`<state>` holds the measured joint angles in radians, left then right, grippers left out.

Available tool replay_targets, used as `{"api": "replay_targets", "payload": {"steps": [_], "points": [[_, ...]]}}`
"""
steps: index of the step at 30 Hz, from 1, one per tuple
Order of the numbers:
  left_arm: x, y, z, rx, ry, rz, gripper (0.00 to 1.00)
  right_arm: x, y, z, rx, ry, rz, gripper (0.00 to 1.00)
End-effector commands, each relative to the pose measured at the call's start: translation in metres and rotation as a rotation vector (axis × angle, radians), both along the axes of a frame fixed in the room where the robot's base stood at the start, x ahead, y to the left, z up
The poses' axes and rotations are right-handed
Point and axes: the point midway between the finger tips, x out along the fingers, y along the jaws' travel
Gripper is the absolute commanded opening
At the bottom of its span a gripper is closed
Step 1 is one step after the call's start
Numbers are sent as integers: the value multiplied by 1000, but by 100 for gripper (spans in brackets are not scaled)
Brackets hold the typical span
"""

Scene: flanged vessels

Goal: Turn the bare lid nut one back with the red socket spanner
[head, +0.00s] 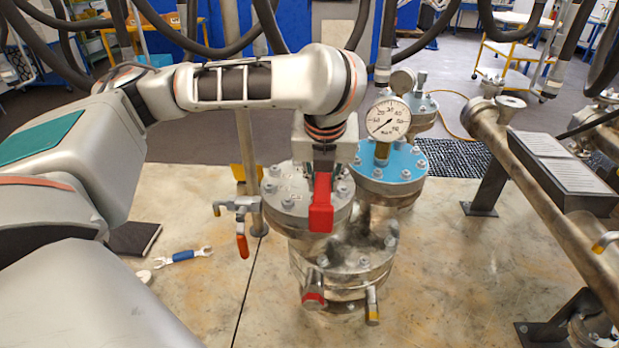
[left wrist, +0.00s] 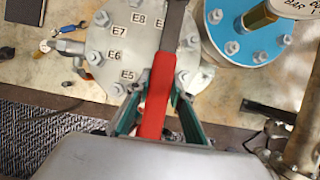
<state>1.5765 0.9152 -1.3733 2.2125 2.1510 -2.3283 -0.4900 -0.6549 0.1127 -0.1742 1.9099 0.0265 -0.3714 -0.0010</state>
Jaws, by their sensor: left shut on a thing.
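My left gripper (head: 324,160) is shut on the red handle of the socket spanner (head: 321,203), above the grey lid (head: 288,186). In the left wrist view the gripper fingers (left wrist: 157,100) lie either side of the red handle (left wrist: 158,95). The spanner's dark shank runs up past the top edge, so its socket end is out of that view. In the head view my gripper hides it. The grey lid (left wrist: 118,52) carries several nuts around its rim and labels such as E5 to E8. I cannot tell whether the socket sits on a nut. My right gripper is not in view.
A blue lid (head: 401,162) with a pressure gauge (head: 388,120) stands close on the right. A red-handled valve (head: 242,240) sticks out on the left. A large pipe (head: 540,195) slopes along the right.

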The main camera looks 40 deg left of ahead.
Motion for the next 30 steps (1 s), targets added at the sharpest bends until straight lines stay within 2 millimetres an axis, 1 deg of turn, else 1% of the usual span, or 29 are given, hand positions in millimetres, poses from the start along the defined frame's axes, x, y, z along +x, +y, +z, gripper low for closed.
{"api": "replay_targets", "payload": {"steps": [3,6,8,11,21,24,30], "points": [[9,-12,3,2,-8,94,0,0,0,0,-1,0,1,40],[15,-18,2,2,-5,165,0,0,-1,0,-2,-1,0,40],[13,-16,1,-1,-2,159,0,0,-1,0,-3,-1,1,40],[14,-16,7,-2,-5,158,0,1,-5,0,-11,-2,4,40],[13,-16,41,-2,-5,156,0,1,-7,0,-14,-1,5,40],[13,-16,48,-2,-4,156,0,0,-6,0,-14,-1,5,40],[13,-16,51,-2,-2,155,0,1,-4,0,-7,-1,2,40]]}}
